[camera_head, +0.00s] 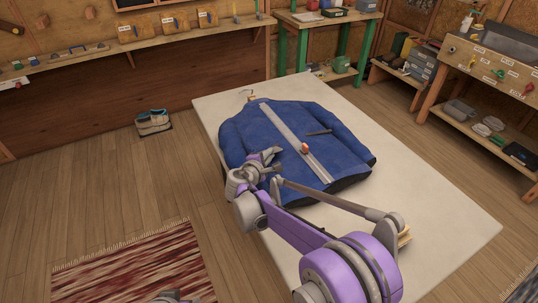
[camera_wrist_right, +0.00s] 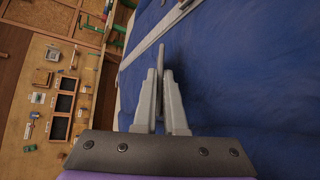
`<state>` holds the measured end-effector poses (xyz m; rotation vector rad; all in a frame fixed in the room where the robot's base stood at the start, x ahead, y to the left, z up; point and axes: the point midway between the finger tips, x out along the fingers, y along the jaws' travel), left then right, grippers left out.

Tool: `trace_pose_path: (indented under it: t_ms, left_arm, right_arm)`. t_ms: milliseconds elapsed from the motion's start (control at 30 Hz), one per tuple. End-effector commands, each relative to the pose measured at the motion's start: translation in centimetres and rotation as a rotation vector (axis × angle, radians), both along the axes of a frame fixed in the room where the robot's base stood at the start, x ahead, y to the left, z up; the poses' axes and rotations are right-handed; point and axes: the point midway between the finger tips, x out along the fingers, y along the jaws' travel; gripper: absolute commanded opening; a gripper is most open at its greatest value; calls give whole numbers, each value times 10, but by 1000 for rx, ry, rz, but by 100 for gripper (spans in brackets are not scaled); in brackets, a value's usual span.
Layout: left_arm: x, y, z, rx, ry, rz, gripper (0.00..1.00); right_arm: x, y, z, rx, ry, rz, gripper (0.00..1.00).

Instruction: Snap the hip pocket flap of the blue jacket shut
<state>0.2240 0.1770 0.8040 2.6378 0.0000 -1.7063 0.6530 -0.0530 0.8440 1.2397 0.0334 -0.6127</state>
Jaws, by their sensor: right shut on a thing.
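The blue jacket (camera_head: 285,125) lies spread on a pale table, with a light grey strip (camera_head: 290,130) down its front. My right gripper (camera_head: 272,157) is over the lower left part of the jacket. In the right wrist view its fingers (camera_wrist_right: 161,75) are closed on a thin grey upright piece (camera_wrist_right: 161,55), which seems to be the hip pocket flap seen edge-on. The blue cloth (camera_wrist_right: 225,75) lies just beyond. The snap cannot be made out. A grey part at the bottom edge may be my left gripper (camera_head: 170,297); its jaws are not readable.
A small orange-red object (camera_head: 305,148) sits on the strip, and a dark narrow piece (camera_head: 319,132) lies on the jacket. The pale table (camera_head: 440,215) is bare at right.

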Motion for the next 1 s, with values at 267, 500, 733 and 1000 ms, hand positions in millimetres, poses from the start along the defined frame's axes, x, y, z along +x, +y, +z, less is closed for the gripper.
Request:
trace_pose_path:
  t_ms: [267, 500, 733, 1000]
  left_arm:
    - [0, 0, -7, 0, 2, 0, 50]
    - [0, 0, -6, 0, 2, 0, 50]
    - [0, 0, -6, 0, 2, 0, 50]
    - [0, 0, -5, 0, 2, 0, 50]
  right_arm:
    - [-3, -1, -7, 42, -105, 1, 0]
    - [-3, -1, -6, 43, -107, 0, 0]
    - [-3, -1, -6, 43, -107, 0, 21]
    - [-12, 3, -3, 44, -107, 1, 21]
